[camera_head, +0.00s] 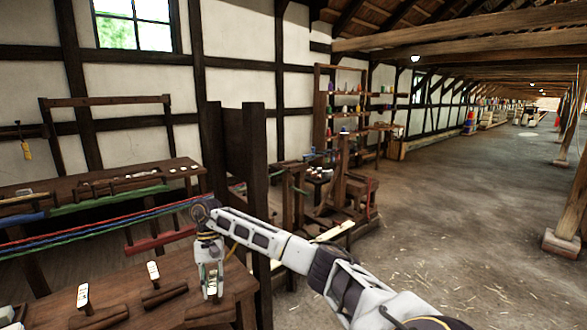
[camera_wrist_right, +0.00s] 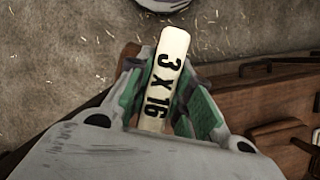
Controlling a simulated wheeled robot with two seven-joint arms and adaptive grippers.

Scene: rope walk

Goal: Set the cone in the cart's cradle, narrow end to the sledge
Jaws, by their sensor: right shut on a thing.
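My right gripper (camera_head: 211,283) is over the dark wooden bench at the lower left. It is shut on a pale tag, which in the right wrist view (camera_wrist_right: 164,80) reads "3 X 16" and stands between the green-padded fingers (camera_wrist_right: 165,100). I cannot make out the cone in either view. I cannot surely tell the cart, its cradle or the sledge among the dark timber frames. A low wooden frame (camera_head: 352,193) stands on the floor beyond my right arm. My left gripper is not clearly in view.
Two pale tags (camera_head: 83,295) (camera_head: 153,271) stand near dark wooden blocks on the bench (camera_head: 115,287). Red, blue and green strands (camera_head: 90,229) stretch across the left. A tall dark post (camera_head: 253,165) stands close behind my right gripper. The floor (camera_head: 460,200) at right is open.

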